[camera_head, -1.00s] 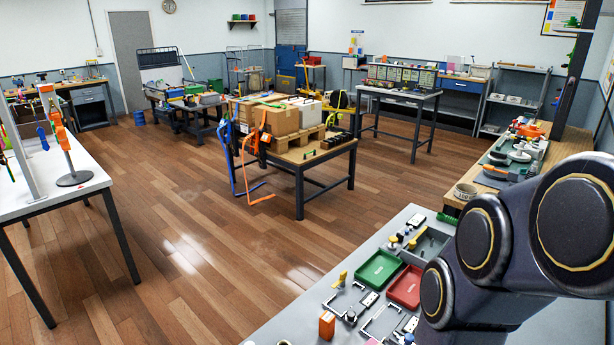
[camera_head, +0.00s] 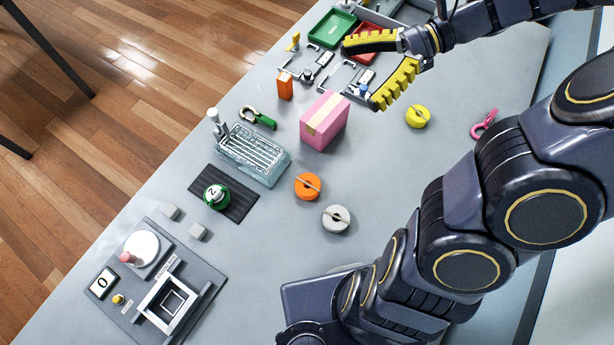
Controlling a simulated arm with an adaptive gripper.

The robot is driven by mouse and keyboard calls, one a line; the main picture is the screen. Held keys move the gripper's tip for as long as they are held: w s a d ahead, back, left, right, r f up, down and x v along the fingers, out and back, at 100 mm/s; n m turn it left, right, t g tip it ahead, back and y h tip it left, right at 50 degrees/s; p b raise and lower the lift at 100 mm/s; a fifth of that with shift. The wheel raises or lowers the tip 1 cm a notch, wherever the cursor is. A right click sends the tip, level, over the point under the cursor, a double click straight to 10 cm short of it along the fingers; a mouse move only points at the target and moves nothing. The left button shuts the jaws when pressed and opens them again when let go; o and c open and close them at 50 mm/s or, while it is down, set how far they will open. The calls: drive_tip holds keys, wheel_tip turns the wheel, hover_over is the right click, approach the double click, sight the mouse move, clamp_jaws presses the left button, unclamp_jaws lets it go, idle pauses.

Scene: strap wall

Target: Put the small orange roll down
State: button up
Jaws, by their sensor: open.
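The small orange roll (camera_head: 307,187) lies flat on the grey table (camera_head: 262,285), near its middle. My gripper (camera_head: 358,74) has yellow ribbed fingers spread wide apart. It is open with nothing between its fingers that I can see as held. It is above the far part of the table, up and right of the orange roll and well apart from it.
A pink box (camera_head: 324,121) stands between my gripper and the orange roll. A green tray (camera_head: 333,28) and an orange block (camera_head: 285,86) are at the back.

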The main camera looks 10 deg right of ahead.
approach(315, 183)
drive_tip(key=x, duration=0.4)
drive_tip(key=shift+w+f, duration=0.15)
drive_tip(key=shift+w, duration=0.05)
drive_tip(key=x, duration=0.8)
drive_tip(key=shift+s, duration=0.15)
drive_tip(key=shift+d, duration=0.1)
drive_tip(key=c, duration=0.9)
